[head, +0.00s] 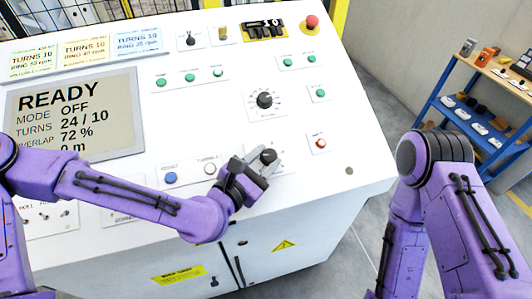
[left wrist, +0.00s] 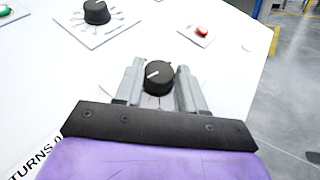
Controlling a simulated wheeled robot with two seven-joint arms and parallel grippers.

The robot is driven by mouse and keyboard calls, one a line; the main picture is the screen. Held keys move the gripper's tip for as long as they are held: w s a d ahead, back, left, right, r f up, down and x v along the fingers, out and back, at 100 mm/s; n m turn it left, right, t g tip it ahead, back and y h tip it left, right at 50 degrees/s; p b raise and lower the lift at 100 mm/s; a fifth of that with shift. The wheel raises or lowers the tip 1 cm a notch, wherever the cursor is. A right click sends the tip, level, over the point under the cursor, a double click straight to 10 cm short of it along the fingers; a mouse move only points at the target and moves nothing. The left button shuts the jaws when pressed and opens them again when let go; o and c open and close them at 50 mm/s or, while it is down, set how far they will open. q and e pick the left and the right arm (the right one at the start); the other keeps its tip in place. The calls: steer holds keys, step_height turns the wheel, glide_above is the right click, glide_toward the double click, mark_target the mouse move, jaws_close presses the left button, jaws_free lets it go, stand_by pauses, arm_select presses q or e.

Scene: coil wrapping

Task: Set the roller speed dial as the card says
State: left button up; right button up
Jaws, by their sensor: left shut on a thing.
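My left gripper (head: 262,160) is shut on a black dial knob (head: 268,156) at the lower right of the white console panel. In the left wrist view the knob (left wrist: 158,76) sits between the two grey fingers, its white pointer mark toward the left. The fingers cover most of this dial's scale and label, so I cannot read its name. Three cards (head: 86,50) stand at the panel's upper left, with lines such as TURNS 10 and RING; their small print is unclear. My right arm shows at the right, but its gripper is out of view.
A second black dial (head: 265,100) with a scale sits above the held one. The screen (head: 75,115) reads READY, MODE OFF, TURNS 24 / 10, OVERLAP 72 %. A red button (head: 320,143) and a red emergency stop (head: 312,22) are nearby. A blue shelf (head: 480,110) stands right.

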arm_select(q)
steer(key=g, duration=0.1)
steer(key=m+g+h+p, duration=0.1)
steer(key=m, duration=0.1)
steer(key=shift+w+a+r+g+h, duration=0.1)
steer(key=shift+w+a+g+h, duration=0.15)
steer(key=shift+g+h, duration=0.15)
steer(key=shift+m+g+h+p, duration=0.5)
steer(key=shift+m+g, duration=0.6)
steer(key=shift+m, duration=0.3)
steer(key=shift+g, duration=0.3)
steer(key=o, duration=1.1)
steer(key=shift+c, duration=0.2)
steer(key=shift+w+d, duration=0.1)
steer(key=shift+w, duration=0.1)
